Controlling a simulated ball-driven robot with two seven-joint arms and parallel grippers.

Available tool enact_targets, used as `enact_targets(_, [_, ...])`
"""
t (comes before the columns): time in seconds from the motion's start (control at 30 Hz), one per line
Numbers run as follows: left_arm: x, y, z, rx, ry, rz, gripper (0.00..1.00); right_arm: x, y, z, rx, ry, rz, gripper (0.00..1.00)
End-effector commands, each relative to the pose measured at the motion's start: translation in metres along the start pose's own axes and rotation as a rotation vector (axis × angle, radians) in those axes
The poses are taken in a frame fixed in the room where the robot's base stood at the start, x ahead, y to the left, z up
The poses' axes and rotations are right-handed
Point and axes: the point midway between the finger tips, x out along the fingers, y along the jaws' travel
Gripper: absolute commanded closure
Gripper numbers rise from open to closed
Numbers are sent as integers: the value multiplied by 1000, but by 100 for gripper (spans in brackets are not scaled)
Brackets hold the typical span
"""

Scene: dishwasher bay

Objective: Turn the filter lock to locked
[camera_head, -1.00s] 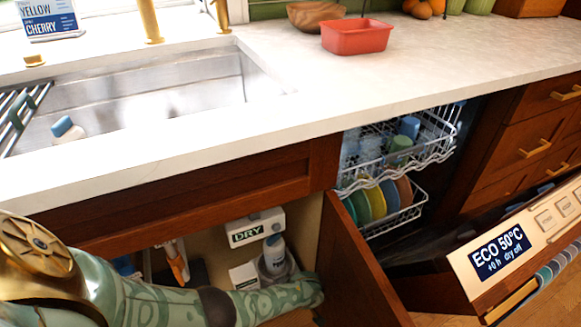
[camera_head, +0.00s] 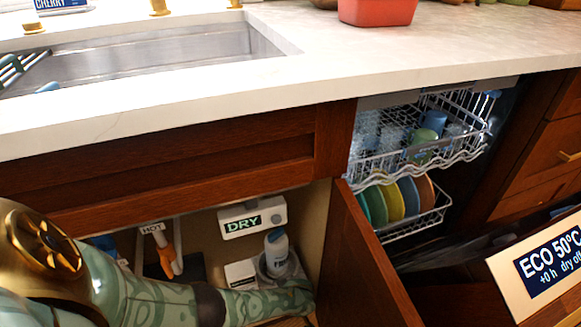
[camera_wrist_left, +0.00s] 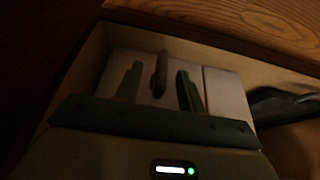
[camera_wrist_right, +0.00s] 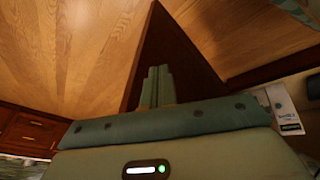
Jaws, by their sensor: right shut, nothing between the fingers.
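My left arm reaches from the left into the open cabinet under the sink in the head view; its fingers cannot be made out there. In the left wrist view my left gripper (camera_wrist_left: 159,68) is open. A small dark upright piece (camera_wrist_left: 160,75) shows between its two fingers, in front of a pale box-like face (camera_wrist_left: 228,95). I cannot tell whether this piece is the filter lock, nor whether the fingers touch it. In the right wrist view my right gripper (camera_wrist_right: 157,84) is shut and empty, in front of a dark wooden panel. No filter lock is clearly identifiable in the head view.
The open cabinet door (camera_head: 365,265) stands right of my arm. The dishwasher racks (camera_head: 418,155) hold cups and plates. The dishwasher door (camera_head: 540,275) is lowered.

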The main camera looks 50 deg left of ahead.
Motion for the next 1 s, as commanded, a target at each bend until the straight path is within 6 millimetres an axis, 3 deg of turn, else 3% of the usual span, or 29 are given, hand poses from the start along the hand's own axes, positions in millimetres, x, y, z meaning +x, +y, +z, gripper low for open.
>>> enact_targets(0.13, [-1, 0, 0, 0, 0, 1, 61, 0, 0, 0, 0, 0, 0, 100])
enact_targets(0.3, [-1, 0, 0, 0, 0, 1, 100, 0, 0, 0, 0, -1, 0, 100])
enact_targets(1.0, [0, 3, 0, 48, 1, -114, 100, -1, 1, -6, 8, 19, 2, 100])
